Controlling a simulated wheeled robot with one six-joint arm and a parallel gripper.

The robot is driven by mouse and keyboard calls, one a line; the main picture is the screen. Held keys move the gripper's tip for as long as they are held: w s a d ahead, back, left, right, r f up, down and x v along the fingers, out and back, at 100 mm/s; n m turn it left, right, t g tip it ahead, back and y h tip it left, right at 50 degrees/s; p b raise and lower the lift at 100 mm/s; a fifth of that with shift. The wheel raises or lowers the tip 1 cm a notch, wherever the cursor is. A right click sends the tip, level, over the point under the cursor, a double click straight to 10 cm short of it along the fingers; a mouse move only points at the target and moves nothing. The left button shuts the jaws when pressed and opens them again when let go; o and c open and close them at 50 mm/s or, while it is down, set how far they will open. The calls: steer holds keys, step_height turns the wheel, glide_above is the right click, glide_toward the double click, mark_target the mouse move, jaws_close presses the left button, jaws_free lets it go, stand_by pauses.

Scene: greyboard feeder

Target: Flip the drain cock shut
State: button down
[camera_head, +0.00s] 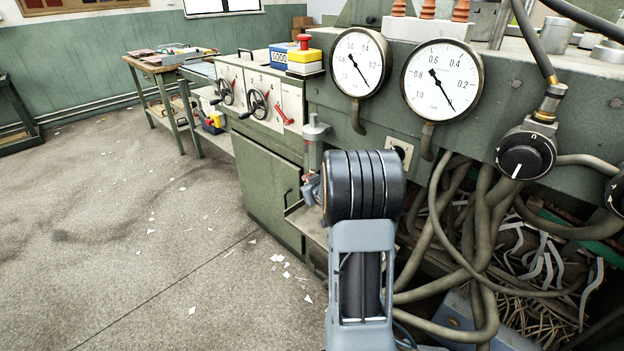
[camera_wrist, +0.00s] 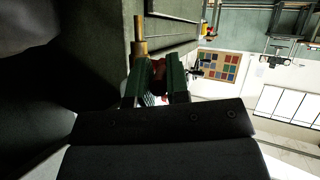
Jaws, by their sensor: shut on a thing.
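My gripper (camera_wrist: 157,85) shows in the wrist view with its two green fingers closed around a small reddish-brown piece, the drain cock (camera_wrist: 158,68). A brass stub (camera_wrist: 139,35) stands just beyond the left finger. In the head view my gripper (camera_head: 311,190) is at the lower end of a grey cylinder on the machine's front, mostly hidden behind my wrist. A small reddish bit of the drain cock (camera_head: 306,178) shows there. Which way its lever points cannot be told.
The grey cylinder (camera_head: 315,142) stands close above my gripper. Two gauges (camera_head: 358,62) (camera_head: 443,79) and thick hoses (camera_head: 480,225) are to the right. A panel with hand cranks (camera_head: 258,102) is to the left. The floor (camera_head: 150,240) at left is open, with paper scraps.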

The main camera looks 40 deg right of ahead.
steer(key=shift+r+g+p, duration=0.1)
steer(key=shift+g+p, duration=0.2)
steer(key=c, duration=1.1)
jaws_free()
steer(key=p+v, duration=0.4)
steer(key=v, duration=0.9)
steer(key=shift+s+r, duration=0.2)
steer(key=shift+s, duration=0.15)
